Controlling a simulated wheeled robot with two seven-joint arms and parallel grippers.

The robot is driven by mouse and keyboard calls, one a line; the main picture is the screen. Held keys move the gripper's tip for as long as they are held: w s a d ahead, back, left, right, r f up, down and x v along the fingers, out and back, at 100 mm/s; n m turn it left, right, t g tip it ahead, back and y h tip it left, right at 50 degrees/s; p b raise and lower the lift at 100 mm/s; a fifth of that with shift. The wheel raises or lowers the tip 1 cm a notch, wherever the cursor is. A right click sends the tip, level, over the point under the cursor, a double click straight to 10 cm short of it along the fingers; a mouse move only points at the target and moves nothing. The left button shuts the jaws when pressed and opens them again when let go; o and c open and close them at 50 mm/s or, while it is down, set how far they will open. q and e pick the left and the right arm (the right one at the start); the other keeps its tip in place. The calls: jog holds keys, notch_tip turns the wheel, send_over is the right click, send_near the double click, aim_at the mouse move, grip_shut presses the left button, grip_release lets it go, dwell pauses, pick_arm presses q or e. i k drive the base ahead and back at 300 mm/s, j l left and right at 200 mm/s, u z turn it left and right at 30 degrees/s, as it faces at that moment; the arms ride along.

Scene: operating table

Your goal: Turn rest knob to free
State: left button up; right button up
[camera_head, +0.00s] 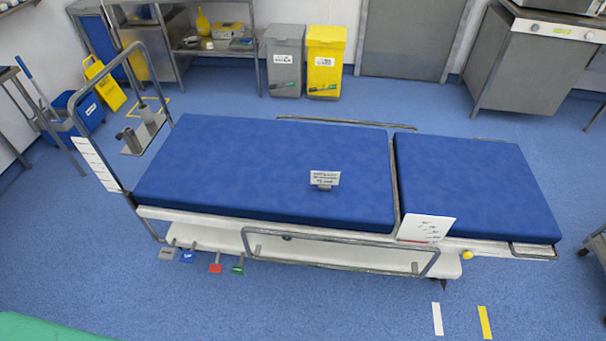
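The operating table (270,168) stands across the middle, with a long blue pad at left and a shorter blue pad (475,185) at right. A small yellow knob (467,255) sits on the near side below the shorter pad; it may be the rest knob, but its setting is too small to tell. A white sign (426,228) with unreadable writing is at the near edge by the gap between the pads. Neither of my grippers is in view.
A side rail (340,268) runs along the near side. Colored pedals (215,268) stick out at the lower left. A small label stand (324,179) is on the long pad. White (437,319) and yellow (484,322) strips mark the open floor in front of the right end.

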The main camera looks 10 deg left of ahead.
aim_at(467, 255)
jog(key=z, duration=1.25)
jog(key=i+l, duration=0.15)
jog(key=l, duration=0.15)
jog(key=i+l+u, duration=0.15)
jog(key=l, duration=0.15)
